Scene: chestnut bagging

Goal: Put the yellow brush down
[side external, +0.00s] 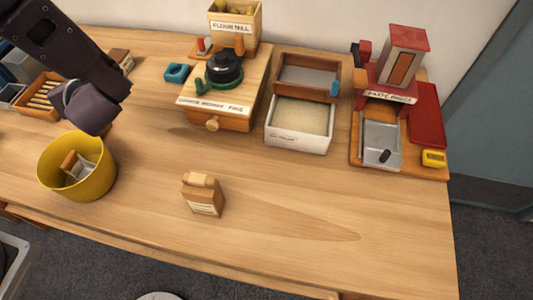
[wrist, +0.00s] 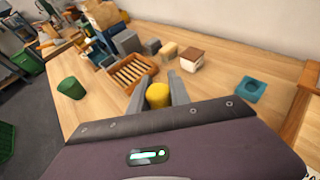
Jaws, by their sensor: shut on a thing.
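The yellow brush (wrist: 158,96) shows in the wrist view as a short rounded yellow piece between the two grey fingers of my gripper (wrist: 156,86). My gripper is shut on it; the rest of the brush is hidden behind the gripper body. In the side view my gripper (side external: 97,107) is at the left, above and behind the yellow bucket (side external: 98,178). Its fingers and the brush cannot be made out there.
The bucket holds a wood-and-grey tool (side external: 75,166). A slatted wooden tray (wrist: 113,82) lies beyond my gripper, with a green cup (wrist: 71,88) left and a teal block (wrist: 250,90) right. A small paper bag (side external: 204,197) stands mid-table. Bare table lies right of it.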

